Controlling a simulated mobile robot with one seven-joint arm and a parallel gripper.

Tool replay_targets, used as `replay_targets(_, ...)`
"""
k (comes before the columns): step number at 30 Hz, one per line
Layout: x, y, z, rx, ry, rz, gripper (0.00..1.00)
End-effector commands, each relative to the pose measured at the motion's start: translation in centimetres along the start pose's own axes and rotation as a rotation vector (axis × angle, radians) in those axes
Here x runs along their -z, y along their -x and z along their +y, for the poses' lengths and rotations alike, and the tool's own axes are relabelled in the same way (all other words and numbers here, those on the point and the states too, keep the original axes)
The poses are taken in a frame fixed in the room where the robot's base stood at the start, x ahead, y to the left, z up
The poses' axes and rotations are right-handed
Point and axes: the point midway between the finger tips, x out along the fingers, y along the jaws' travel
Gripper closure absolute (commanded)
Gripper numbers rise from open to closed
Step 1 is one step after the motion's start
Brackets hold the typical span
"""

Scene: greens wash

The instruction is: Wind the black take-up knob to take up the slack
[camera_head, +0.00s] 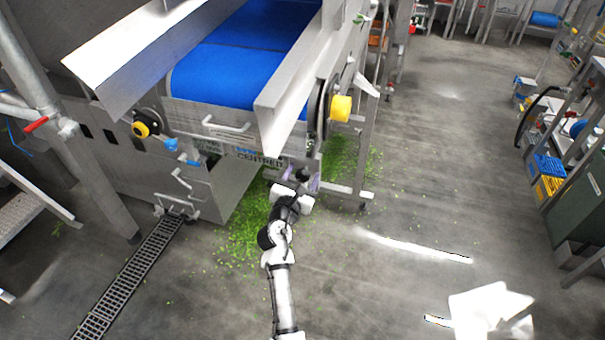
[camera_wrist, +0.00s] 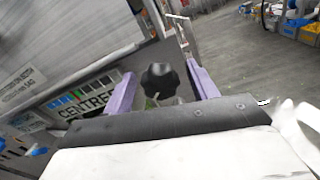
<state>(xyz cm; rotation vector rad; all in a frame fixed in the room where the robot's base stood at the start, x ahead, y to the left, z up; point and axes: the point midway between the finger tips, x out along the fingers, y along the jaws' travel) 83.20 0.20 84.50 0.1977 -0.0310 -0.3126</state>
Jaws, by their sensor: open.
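The black take-up knob (camera_wrist: 160,80) shows in the wrist view as a lobed black knob on a pale shaft. It lies between the two purple fingers of my gripper (camera_wrist: 162,88), with a gap to the finger on either side. My gripper is open and holds nothing. In the head view my gripper (camera_head: 301,184) is at the lower front end of the conveyor, under its right side rail. The knob is hard to make out in the head view. The conveyor's blue belt (camera_head: 240,55) runs away above and behind my gripper.
A sign reading CENTRED (camera_wrist: 88,106) is left of the knob. Green leaf scraps (camera_head: 245,235) litter the floor below. A floor drain grate (camera_head: 130,275) lies at left. Open floor (camera_head: 430,200) lies at right.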

Motion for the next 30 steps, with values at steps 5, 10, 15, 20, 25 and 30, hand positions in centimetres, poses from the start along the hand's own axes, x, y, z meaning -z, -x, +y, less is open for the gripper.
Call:
replay_targets(5,0.05,-0.31,-0.03,0.000,0.000,0.001,0.42)
replay_targets(10,0.04,-0.28,-0.02,0.000,0.000,0.001,0.46)
replay_targets(15,0.03,-0.26,-0.01,0.000,0.000,0.000,0.68)
replay_targets(20,0.03,-0.25,-0.01,0.000,0.000,0.000,0.86)
replay_targets(25,0.04,-0.25,-0.02,0.000,-0.009,0.000,0.86)
replay_targets(30,0.07,-0.26,-0.06,0.001,-0.058,0.000,0.86)
